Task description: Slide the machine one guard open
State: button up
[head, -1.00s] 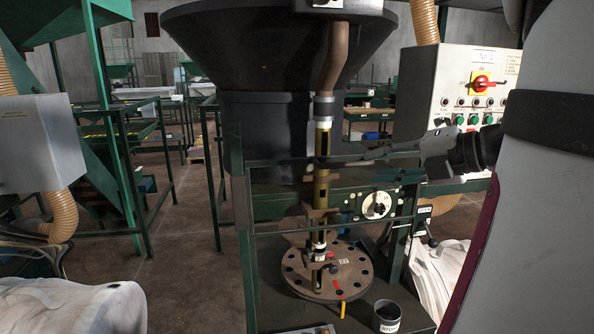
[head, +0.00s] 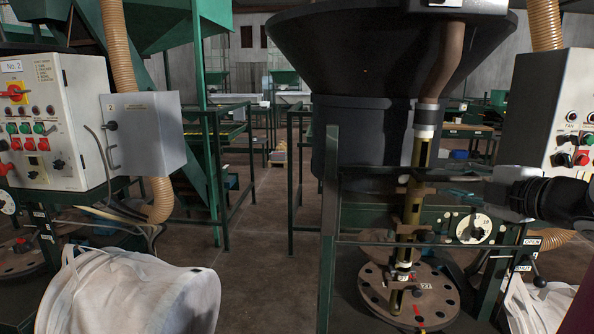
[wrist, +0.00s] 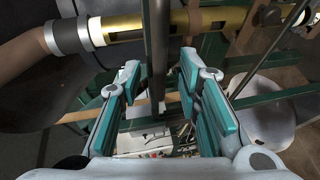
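Machine one, with the big black hopper (head: 390,60), stands right of centre in the head view. Its brass tube (head: 413,190) stands upright over a round plate with holes (head: 383,298). A dark green frame with a post (head: 328,230) and rails stands in front; I cannot tell for sure which part is the sliding guard. My gripper (head: 435,183) reaches in from the right near the tube, its fingertips hard to make out. In the wrist view my gripper (wrist: 160,68) is open, with teal pads spread either side of a dark bar (wrist: 157,40) and apart from it. The tube (wrist: 150,28) crosses beyond.
A No. 2 control panel (head: 45,120) and a grey box (head: 143,130) stand at the left. Another panel (head: 560,120) is at the right. A white bulk bag (head: 135,290) fills the lower left. Floor (head: 270,220) is open between the machines.

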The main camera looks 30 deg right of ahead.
jog(key=shift+x, duration=1.45)
grip_shut()
notch_tip(320, 180, up, 5)
jog(key=p, duration=0.3)
jog(key=shift+s+p, duration=0.1)
jog(key=shift+p, duration=0.25)
jog(key=shift+f, duration=0.1)
